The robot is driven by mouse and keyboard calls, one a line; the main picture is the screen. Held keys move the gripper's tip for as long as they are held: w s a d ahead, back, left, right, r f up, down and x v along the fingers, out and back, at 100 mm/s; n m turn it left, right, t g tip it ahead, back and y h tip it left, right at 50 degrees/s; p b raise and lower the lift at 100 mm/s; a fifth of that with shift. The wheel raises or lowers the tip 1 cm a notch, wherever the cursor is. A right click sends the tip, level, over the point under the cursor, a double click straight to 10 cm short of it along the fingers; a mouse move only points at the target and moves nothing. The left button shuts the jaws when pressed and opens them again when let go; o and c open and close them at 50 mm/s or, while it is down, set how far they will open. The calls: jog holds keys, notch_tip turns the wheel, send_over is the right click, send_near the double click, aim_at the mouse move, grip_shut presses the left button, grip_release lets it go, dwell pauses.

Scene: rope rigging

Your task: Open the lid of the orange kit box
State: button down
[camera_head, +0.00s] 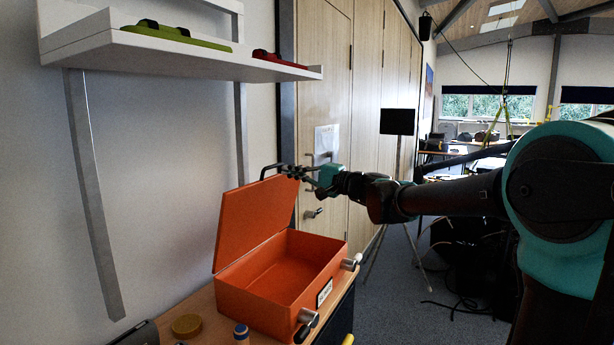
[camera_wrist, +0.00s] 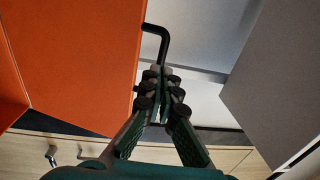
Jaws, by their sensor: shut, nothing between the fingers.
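The orange kit box (camera_head: 311,262) stands on a wooden worktop with its lid (camera_head: 255,212) raised, tilted back toward the wall. The inside that shows looks empty. A label and metal latches are on its front. My gripper (camera_head: 290,169) is at the lid's upper right corner, with its fingers together. In the wrist view the fingers of my gripper (camera_wrist: 161,72) are closed beside the edge of the orange lid (camera_wrist: 75,60). A black bent handle (camera_wrist: 158,32) on the lid shows just beyond the fingertips. I cannot tell whether the fingers touch the lid or the handle.
A white shelf (camera_head: 180,52) above the box carries a green item (camera_head: 172,33) and a red item (camera_head: 280,61). A round yellow-brown lid (camera_head: 186,325) and a small blue-capped bottle (camera_head: 241,333) are at the worktop's front. Wooden cabinet doors (camera_head: 363,90) stand behind my gripper.

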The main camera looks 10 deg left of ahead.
jog(key=shift+x, duration=1.45)
jog(key=w+a+r+h, duration=0.1)
jog(key=w+a+r, duration=0.1)
jog(key=a, duration=0.4)
jog(key=shift+a, duration=0.25)
jog(key=shift+w, duration=0.1)
